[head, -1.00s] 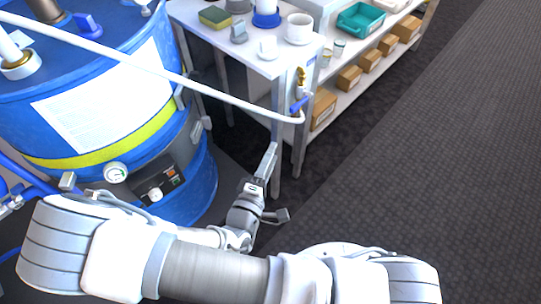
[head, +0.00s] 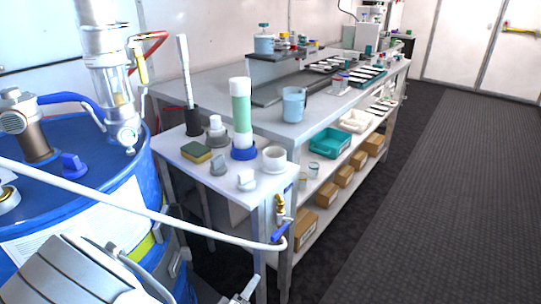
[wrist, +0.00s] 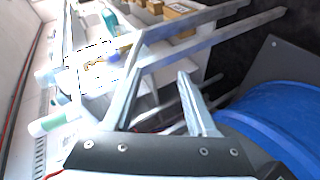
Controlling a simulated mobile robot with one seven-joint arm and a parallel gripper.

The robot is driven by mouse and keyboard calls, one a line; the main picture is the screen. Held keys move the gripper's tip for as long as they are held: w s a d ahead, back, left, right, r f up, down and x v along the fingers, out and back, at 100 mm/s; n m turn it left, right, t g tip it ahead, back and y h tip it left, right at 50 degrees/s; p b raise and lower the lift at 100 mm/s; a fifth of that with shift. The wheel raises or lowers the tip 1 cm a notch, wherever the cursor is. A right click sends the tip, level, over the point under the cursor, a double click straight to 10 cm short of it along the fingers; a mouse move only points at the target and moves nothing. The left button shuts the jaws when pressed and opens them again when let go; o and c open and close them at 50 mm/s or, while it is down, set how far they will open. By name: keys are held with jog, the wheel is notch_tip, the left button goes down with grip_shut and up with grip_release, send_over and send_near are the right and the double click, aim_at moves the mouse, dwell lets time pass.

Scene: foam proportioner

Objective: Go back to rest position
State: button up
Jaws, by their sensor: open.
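My gripper (wrist: 160,65) shows in the wrist view with its two fingers apart and nothing between them. The blue drum (wrist: 285,105) is to the right of the fingers there, and the white table legs and shelving are beyond them. In the head view, a grey-white link of my arm (head: 75,280) fills the bottom left, in front of the blue drum (head: 130,182). A grey part of my arm's end shows at the bottom edge, low beside the small table's legs; its fingers cannot be made out clearly there.
A white hose (head: 120,205) runs from the drum to a brass valve with a blue handle (head: 279,233) at the small white table (head: 215,178). Bottles and cups stand on that table. A long bench (head: 310,118) with shelves lies behind. Dark floor (head: 430,190) is clear at right.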

notch_tip(320, 180, up, 16)
jog(key=w+m+g+y, duration=0.2)
jog(key=m+g+y, duration=0.4)
jog(key=y, duration=0.1)
jog(key=s+d+r+m+h+p, duration=0.1)
jog(key=s+d+r+m+h, duration=0.1)
jog(key=s+d+r, duration=0.7)
jog(key=s+d+r+m+h, duration=0.1)
jog(key=s+d+r+m, duration=0.2)
jog(key=s+d+r, duration=0.6)
jog(key=w+d+r+p, duration=0.1)
jog(key=w+r+p, duration=0.2)
jog(key=r+p, duration=1.2)
jog(key=p, duration=0.3)
jog(key=shift+d+r+n+g, duration=0.25)
jog(key=shift+r+n+g, duration=0.05)
